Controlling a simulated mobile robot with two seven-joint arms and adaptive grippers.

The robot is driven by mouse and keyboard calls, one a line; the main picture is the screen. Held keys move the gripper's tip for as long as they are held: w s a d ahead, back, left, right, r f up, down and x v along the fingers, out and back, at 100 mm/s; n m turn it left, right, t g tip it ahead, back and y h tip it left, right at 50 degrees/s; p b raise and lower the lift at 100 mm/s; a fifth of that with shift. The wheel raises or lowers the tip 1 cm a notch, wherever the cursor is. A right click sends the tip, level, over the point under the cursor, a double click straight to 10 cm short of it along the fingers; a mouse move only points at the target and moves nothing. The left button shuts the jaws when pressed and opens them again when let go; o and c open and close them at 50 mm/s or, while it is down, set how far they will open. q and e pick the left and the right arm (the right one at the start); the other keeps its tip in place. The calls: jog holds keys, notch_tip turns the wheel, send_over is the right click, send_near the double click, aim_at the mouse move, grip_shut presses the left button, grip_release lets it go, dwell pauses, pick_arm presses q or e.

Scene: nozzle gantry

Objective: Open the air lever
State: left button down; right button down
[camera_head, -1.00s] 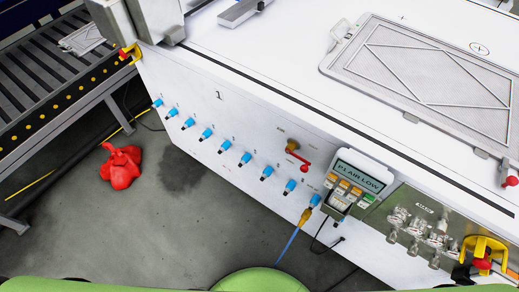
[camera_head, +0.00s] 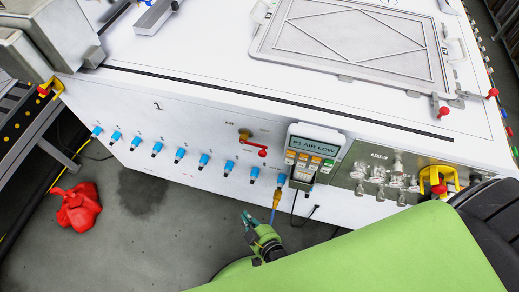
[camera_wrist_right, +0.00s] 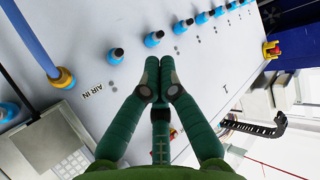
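The air lever, a red handle on a brass valve (camera_head: 245,135), is on the white front panel, left of the display box. Its red handle (camera_head: 254,147) slants down to the right in the head view. In the right wrist view a bit of red (camera_wrist_right: 172,133) shows between my fingers, mostly hidden. My right gripper (camera_head: 246,216) is in front of the panel, below the lever and apart from it. In the right wrist view its green fingers (camera_wrist_right: 160,62) meet at the tips with nothing between them. My left gripper is not in view.
A display box (camera_head: 313,148) reading "AIR LOW" is right of the lever. Blue fittings (camera_head: 204,159) run in a row below it, with a blue hose (camera_head: 274,213) at the right end. A red heap (camera_head: 78,208) lies on the floor.

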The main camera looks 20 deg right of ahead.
jog(key=w+a+r+m+t+h, duration=0.2)
jog(key=w+r+t, duration=0.25)
jog(key=r, duration=0.75)
jog(key=s+d+r+m+g+h, duration=0.1)
jog(key=d+r+m+g+h, duration=0.1)
jog(key=r+m+h, duration=0.2)
jog(key=s+d+r+m+g+h+p, duration=0.1)
jog(key=r+m+h, duration=0.3)
jog(key=r, duration=0.7)
jog(key=shift+s+d+r+m+g+h, duration=0.2)
jog(key=shift+s+d+m+g+h, duration=0.1)
jog(key=shift+d+g+h, duration=0.4)
jog(key=shift+a, duration=0.15)
jog(key=p, duration=0.1)
send_over(260, 154)
jog(key=s, duration=0.1)
notch_tip(260, 154, down, 2)
jog(key=f, duration=0.3)
jog(key=shift+s+a+f, duration=0.1)
jog(key=shift+a+f, duration=0.15)
jog(key=shift+f, duration=0.5)
jog(key=shift+f+t, duration=0.1)
jog(key=shift+t, duration=0.15)
